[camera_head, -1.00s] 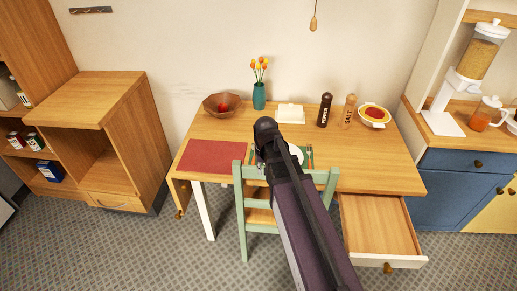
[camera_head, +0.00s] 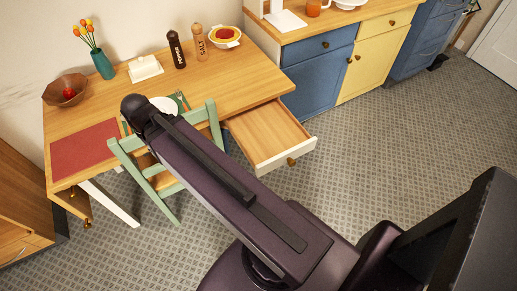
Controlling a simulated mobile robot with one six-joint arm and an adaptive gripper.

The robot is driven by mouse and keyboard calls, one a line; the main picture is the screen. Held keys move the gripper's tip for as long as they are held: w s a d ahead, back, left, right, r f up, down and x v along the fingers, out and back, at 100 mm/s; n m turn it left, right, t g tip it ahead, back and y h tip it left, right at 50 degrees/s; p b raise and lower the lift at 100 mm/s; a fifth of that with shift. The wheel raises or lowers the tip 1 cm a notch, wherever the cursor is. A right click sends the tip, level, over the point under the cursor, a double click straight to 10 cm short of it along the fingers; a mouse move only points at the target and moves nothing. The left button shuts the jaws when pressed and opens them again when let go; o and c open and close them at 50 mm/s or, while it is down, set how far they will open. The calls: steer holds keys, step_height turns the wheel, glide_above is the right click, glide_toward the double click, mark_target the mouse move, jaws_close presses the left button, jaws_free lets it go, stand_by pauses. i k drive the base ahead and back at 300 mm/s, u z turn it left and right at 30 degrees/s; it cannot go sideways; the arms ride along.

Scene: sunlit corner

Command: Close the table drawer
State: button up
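The table drawer (camera_head: 268,133) is pulled out from under the front right part of the wooden table (camera_head: 245,75). Its inside is bare wood and looks empty. Its white front (camera_head: 287,158) carries a round brass knob (camera_head: 291,161) and faces the lower right. My dark purple arm crosses the middle of the view, left of and below the drawer, with its black joint over the table's front edge. My gripper cannot be made out in this view, so its opening is hidden.
A green chair (camera_head: 211,117) stands at the table's front, left of the drawer and partly behind my arm. Blue and yellow cabinets (camera_head: 372,58) stand beyond the drawer. The grey tiled floor (camera_head: 400,130) right of the drawer is clear. Pepper and salt mills (camera_head: 199,43) stand on the table.

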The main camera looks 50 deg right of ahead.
mark_target(270, 137)
steer(key=z, duration=1.2)
steer(key=k, duration=0.8)
steer(key=z, duration=0.3)
steer(key=i, duration=0.85)
steer(key=z, duration=0.05)
